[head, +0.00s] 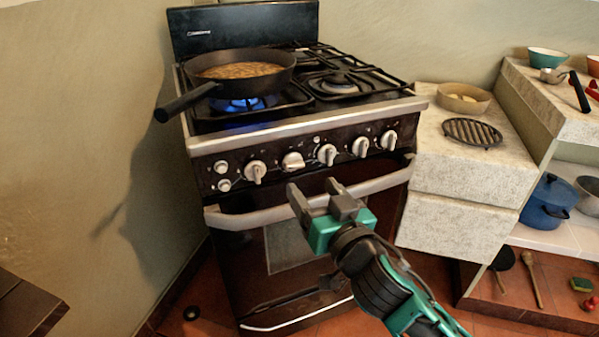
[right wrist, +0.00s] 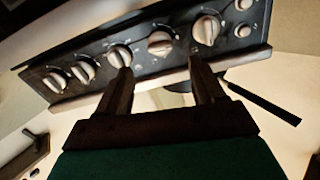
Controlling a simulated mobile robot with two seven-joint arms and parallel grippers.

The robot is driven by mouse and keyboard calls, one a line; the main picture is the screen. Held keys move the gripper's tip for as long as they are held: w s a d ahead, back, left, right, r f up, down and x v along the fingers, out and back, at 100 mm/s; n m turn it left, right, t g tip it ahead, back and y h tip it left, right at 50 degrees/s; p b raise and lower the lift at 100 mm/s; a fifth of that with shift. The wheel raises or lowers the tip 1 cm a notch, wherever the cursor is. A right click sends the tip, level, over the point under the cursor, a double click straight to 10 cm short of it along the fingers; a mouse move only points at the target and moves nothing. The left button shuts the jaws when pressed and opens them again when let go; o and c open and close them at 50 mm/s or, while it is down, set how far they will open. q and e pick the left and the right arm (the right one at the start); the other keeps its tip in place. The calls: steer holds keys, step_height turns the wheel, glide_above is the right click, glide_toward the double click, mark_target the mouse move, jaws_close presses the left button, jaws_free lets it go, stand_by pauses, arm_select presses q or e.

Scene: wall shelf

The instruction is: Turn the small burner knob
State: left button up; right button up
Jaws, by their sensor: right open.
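The black stove's front panel (head: 310,152) has a row of several pale knobs; no label tells which one is the small burner's. The second knob from the left (head: 293,161) is turned differently from the knobs beside it. In the right wrist view this knob (right wrist: 160,43) lies ahead, between the fingertips and apart from them. My right gripper (head: 315,190) is open and empty, in front of the panel and a little below the knobs. In the right wrist view its fingers (right wrist: 160,75) are spread wide. My left gripper is not in view.
A black pan (head: 275,62) with food stands over a lit blue flame (head: 238,104), its handle jutting out front left. The oven handle bar (head: 365,187) runs below the knobs. A counter (head: 430,150) with a grate (head: 472,132) and bowl (head: 463,97) adjoins the stove's right side.

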mark_target(296, 167)
steer(key=b+x, duration=0.1)
steer(key=x, duration=0.5)
steer(key=shift+w+a, duration=0.15)
steer(key=shift+w, duration=0.1)
steer(key=shift+w+a, duration=0.2)
steer(key=shift+w, duration=0.35)
steer(key=shift+c, duration=0.2)
steer(key=c, duration=1)
